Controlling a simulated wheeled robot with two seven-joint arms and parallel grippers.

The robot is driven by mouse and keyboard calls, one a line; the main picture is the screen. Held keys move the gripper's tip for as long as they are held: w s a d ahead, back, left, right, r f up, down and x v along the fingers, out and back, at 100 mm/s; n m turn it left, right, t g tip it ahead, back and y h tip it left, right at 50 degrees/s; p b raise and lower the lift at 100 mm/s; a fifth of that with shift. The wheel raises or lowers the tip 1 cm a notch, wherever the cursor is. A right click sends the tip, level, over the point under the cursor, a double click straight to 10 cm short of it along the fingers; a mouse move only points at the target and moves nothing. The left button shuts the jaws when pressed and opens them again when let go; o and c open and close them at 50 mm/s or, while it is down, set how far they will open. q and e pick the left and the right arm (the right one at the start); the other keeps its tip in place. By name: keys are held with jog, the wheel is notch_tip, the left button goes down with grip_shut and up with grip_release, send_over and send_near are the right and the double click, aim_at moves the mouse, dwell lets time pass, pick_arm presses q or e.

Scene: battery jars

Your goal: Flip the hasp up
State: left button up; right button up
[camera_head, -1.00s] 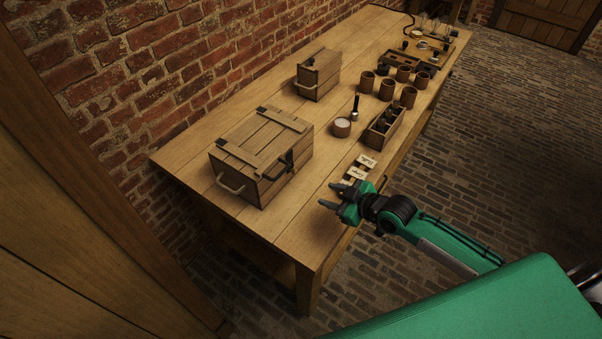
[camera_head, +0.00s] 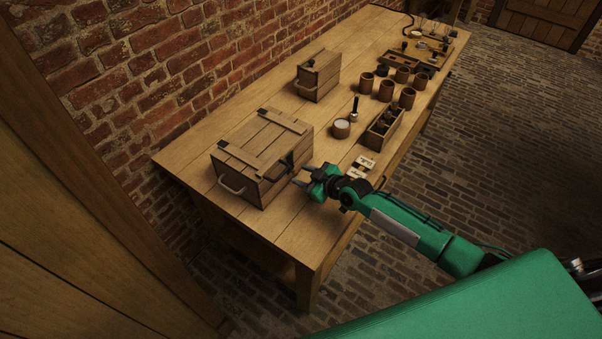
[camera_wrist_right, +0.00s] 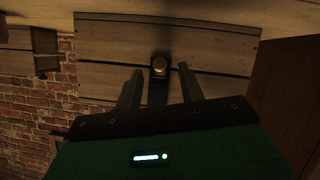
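The large wooden chest (camera_head: 262,155) stands at the near left of the bench with its lid down. A dark hasp (camera_head: 289,160) hangs on its front face. In the right wrist view the hasp (camera_wrist_right: 158,88) is a dark strap with a brass-coloured round knob, lying between my fingers in the picture. My right gripper (camera_head: 302,176) is open and empty, just in front of the chest's front. It also shows in the right wrist view (camera_wrist_right: 158,85), a finger on either side of the hasp. I cannot tell any contact. My left gripper is not in view.
A smaller wooden box (camera_head: 318,76) stands behind on the bench (camera_head: 335,190). A white-topped round pot (camera_head: 341,128), a wooden crate (camera_head: 384,131), several brown jars (camera_head: 387,90) and paper labels (camera_head: 366,162) lie to the right. A brick wall runs along the back.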

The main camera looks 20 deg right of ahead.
jog(key=shift+w+a+f, duration=0.25)
jog(key=shift+w+a, duration=0.15)
jog(key=shift+w, duration=0.15)
jog(key=shift+c, duration=0.2)
grip_shut()
